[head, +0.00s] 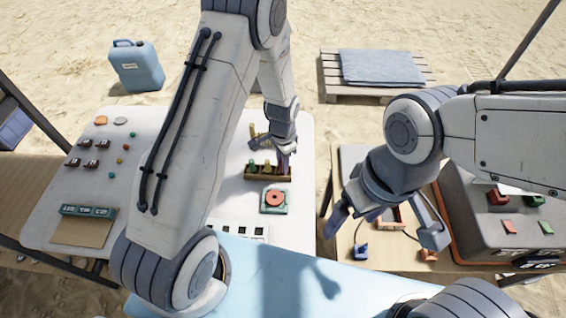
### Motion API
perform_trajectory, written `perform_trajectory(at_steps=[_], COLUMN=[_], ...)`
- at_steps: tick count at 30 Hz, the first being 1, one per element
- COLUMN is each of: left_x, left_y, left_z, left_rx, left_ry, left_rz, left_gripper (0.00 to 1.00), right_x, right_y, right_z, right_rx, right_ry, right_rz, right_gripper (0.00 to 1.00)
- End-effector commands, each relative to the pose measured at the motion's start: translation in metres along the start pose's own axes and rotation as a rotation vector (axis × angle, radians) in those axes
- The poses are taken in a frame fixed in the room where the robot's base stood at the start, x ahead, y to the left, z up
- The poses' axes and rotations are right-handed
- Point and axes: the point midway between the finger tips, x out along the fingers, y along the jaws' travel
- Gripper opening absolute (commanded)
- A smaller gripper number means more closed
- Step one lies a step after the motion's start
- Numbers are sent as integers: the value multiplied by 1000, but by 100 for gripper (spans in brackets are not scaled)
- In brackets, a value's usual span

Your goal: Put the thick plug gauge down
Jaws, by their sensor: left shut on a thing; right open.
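A small brown wooden rack (262,178) stands on the white table, with small green and yellow pieces upright in it. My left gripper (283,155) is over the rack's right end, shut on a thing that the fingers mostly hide. I take it to be the thick plug gauge; its shape is too small to make out. I cannot tell whether it touches the rack. My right gripper (392,228) is open and empty above the wooden table on the right.
A dark case (490,235) stands on the right. A jerrycan (136,66) and pallet (375,92) are behind.

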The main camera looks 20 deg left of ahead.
Motion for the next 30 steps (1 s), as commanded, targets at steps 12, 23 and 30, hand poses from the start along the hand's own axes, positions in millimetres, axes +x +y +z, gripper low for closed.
perform_trajectory(at_steps=[12, 23, 30], left_x=[3, -12, -62], left_y=[0, 0, -1], left_z=[0, -1, -1], left_rx=[0, 0, 0], left_ry=[0, 3, 6], left_rz=[0, -2, -4], left_gripper=[50, 50, 50], right_x=[2, 2, 6], right_y=[0, 0, 0], right_z=[0, 0, 0], right_rx=[0, 0, 0], right_ry=[0, 0, 0], right_rz=[0, 0, 0], right_gripper=[89, 89, 89])
